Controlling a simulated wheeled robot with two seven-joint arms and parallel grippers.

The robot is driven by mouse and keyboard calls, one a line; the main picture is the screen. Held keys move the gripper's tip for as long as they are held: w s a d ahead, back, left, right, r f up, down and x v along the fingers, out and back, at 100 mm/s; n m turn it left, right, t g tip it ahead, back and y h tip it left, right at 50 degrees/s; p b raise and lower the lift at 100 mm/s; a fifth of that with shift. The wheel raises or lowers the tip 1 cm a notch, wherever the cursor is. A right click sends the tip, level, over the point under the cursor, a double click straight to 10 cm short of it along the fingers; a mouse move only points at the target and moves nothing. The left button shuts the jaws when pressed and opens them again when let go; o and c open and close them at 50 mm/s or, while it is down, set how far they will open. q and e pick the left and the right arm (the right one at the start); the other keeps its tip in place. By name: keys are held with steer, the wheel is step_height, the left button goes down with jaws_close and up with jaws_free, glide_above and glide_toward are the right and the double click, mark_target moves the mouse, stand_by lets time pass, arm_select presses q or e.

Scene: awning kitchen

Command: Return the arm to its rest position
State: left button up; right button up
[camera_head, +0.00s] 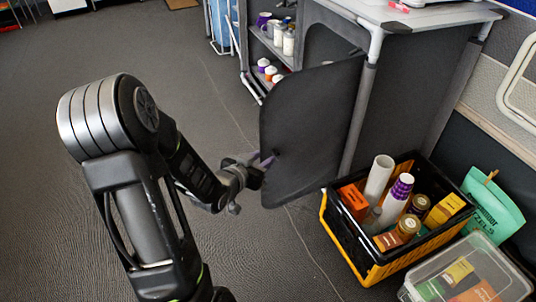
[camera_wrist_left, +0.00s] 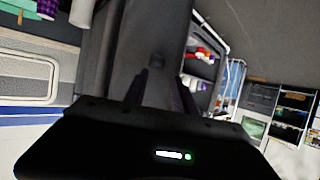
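My left arm comes in from the left in the head view and ends at the left gripper (camera_head: 264,166), beside the free edge of a dark cabinet door (camera_head: 310,130). The door stands swung open from the grey cabinet. In the left wrist view the gripper's two dark fingers (camera_wrist_left: 161,78) stand apart, with nothing seen held between them. I cannot tell whether the fingers touch the door. My right gripper is in neither view.
The cabinet (camera_head: 420,95) has shelves (camera_head: 272,40) with jars and cups. A black and yellow crate (camera_head: 375,265) full of packages stands on the floor at right, beside a clear lidded bin (camera_head: 470,275) and a green bag (camera_head: 495,208). The floor at left is clear.

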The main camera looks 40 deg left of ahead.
arm_select(q)
steer(key=shift+s+a, duration=0.1)
steer(key=shift+a, duration=0.05)
stand_by(0.3)
